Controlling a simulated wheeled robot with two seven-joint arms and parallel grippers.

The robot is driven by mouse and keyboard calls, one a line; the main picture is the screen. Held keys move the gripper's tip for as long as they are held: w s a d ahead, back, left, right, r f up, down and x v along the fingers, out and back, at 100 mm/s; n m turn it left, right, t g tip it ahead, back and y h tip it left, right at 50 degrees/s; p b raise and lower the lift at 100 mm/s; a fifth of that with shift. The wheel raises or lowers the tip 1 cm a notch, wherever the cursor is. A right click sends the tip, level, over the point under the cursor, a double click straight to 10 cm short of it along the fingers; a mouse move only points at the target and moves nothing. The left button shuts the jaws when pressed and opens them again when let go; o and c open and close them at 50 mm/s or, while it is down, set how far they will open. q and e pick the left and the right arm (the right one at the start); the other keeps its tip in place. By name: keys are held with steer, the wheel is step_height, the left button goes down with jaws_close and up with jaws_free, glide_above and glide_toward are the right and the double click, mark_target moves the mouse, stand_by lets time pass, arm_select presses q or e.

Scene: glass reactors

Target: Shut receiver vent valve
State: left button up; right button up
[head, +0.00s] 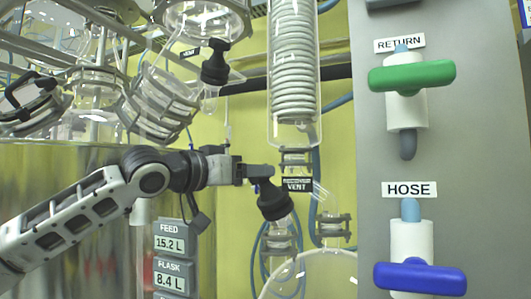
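A black vent valve (273,201) sits on a glass neck in the middle of the head view, tilted, beside a black label (297,185) reading "VENT"; the smaller line above that word is too small to read. My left gripper (262,172) comes in from the left and is at the top of this valve, overlapping its upper end. Its fingers are seen side-on, so I cannot tell whether they are open or closed on the valve's top. A round glass vessel (318,270) is below. My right gripper is not in view.
A similar black valve (214,68) with its own "VENT" label (189,52) is higher up. A glass coil condenser (293,65) hangs above my gripper. A grey panel (485,150) with green (412,76) and blue (420,278) handles stands at right.

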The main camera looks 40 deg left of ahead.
arm_select(q)
steer(key=w+p, duration=0.3)
steer(key=shift+w+r+p, duration=0.2)
steer(key=shift+r+p, duration=0.1)
steer(key=shift+r, duration=0.05)
steer(key=shift+w+d+f+p, duration=0.15)
steer(key=shift+w+f+p, duration=0.2)
steer(key=shift+w+p, duration=0.4)
steer(key=c, duration=1)
